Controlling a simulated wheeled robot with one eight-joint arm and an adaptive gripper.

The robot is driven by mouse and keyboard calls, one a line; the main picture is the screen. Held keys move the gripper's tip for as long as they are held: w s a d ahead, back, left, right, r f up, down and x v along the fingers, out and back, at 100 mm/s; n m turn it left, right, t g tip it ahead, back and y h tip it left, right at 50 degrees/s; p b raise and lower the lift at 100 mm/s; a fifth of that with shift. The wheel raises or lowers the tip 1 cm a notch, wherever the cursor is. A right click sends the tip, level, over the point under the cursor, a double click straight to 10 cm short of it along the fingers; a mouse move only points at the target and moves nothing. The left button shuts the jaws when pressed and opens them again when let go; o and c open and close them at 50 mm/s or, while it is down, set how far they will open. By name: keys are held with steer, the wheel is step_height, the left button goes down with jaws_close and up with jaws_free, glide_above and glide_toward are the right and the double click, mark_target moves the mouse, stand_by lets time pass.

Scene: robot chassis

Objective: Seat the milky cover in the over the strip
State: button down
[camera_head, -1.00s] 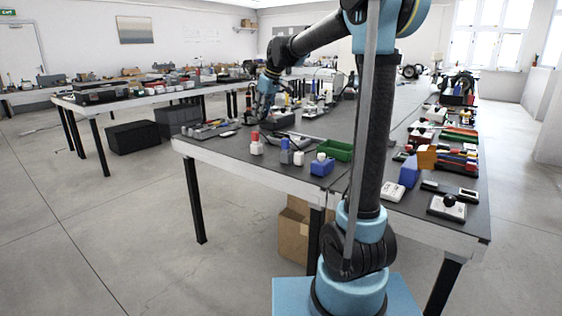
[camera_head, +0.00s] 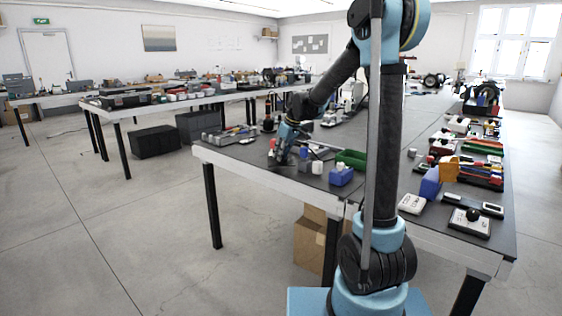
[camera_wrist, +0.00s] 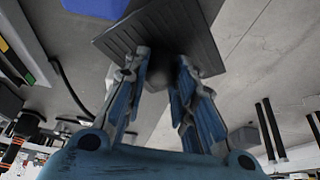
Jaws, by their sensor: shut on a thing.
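My gripper (camera_wrist: 167,66) shows in the wrist view with its two blue-grey fingers close together. A dark grey ribbed flat piece (camera_wrist: 205,42) is at the fingertips, and the gripper appears shut on it. In the head view my gripper (camera_head: 279,160) is low over the near left table (camera_head: 240,157), beside small bottles; what it holds is too small to tell there. I cannot make out the milky cover or the strip in either view.
A blue block (camera_head: 341,177), a white block (camera_head: 317,167) and a green tray (camera_head: 351,159) are right of my gripper. Grey parts (camera_head: 228,134) lie to its left. Several tools crowd the right table. A cardboard box (camera_head: 309,240) stands below.

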step_height(320, 180, down, 3)
steer(key=shift+r, duration=0.1)
steer(key=c, duration=1.3)
jaws_free()
